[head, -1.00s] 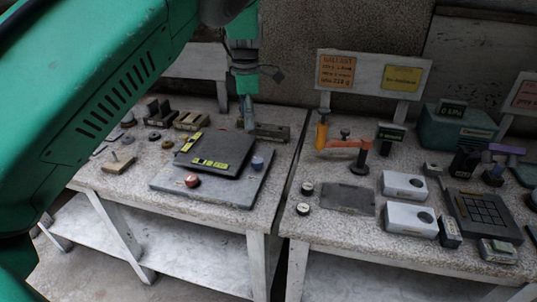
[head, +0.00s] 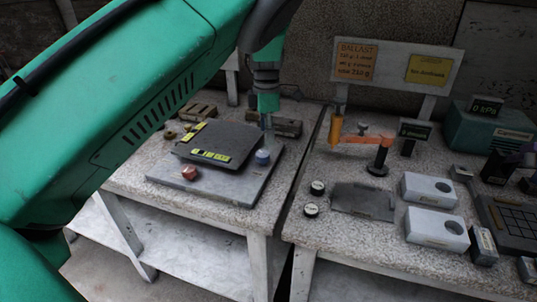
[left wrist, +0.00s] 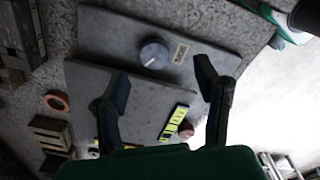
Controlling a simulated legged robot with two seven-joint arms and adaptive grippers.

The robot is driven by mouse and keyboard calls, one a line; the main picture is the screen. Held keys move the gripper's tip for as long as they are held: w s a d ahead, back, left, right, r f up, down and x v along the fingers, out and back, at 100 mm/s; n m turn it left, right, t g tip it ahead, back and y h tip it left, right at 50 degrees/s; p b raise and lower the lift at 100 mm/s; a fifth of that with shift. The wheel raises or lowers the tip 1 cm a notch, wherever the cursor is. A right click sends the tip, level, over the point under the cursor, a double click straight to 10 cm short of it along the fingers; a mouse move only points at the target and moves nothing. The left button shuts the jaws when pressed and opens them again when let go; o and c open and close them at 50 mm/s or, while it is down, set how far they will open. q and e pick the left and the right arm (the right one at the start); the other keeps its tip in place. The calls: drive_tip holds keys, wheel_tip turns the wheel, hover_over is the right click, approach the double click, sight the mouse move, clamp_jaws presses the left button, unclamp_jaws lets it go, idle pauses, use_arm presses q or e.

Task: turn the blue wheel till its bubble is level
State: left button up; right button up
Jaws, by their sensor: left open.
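The blue wheel (head: 262,157) sits at the right corner of a grey base plate (head: 233,192); it also shows in the left wrist view (left wrist: 153,54). A dark tilted plate (head: 236,141) lies on the base and carries yellow-green bubble vials (head: 211,155). The bubbles are too small to read. A red wheel (head: 189,172) sits at the front left. My left gripper (head: 268,128) points down just above and behind the blue wheel. My right gripper is out of view.
A gap separates this table from the right one, which holds a ballast sign (head: 355,60), an orange-handled tool (head: 360,138), white boxes (head: 429,189) and a dark mat (head: 363,201). Bare table top lies right of the base.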

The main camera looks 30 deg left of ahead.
sight(263, 153)
use_arm(q)
drive_tip(key=a+f, duration=0.1)
drive_tip(key=f, duration=0.1)
drive_tip(key=a+f, duration=0.1)
drive_tip(key=f, duration=0.1)
drive_tip(key=a+f, duration=0.1)
drive_tip(key=f, duration=0.2)
drive_tip(key=shift+f, duration=0.1)
drive_tip(key=shift+s+d+f, duration=0.2)
drive_tip(key=shift+d+f, duration=0.05)
drive_tip(key=shift+f, duration=0.1)
drive_tip(key=shift+d+f, duration=0.2)
drive_tip(key=shift+d, duration=0.5)
drive_tip(key=shift+w+d, duration=0.25)
drive_tip(key=shift+s+a, duration=0.1)
drive_tip(key=shift+a, duration=0.15)
drive_tip(key=c, duration=0.9)
drive_tip(key=shift+a, duration=0.35)
drive_tip(key=shift+c, duration=1.2)
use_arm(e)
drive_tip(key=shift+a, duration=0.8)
use_arm(q)
drive_tip(key=shift+d, duration=0.15)
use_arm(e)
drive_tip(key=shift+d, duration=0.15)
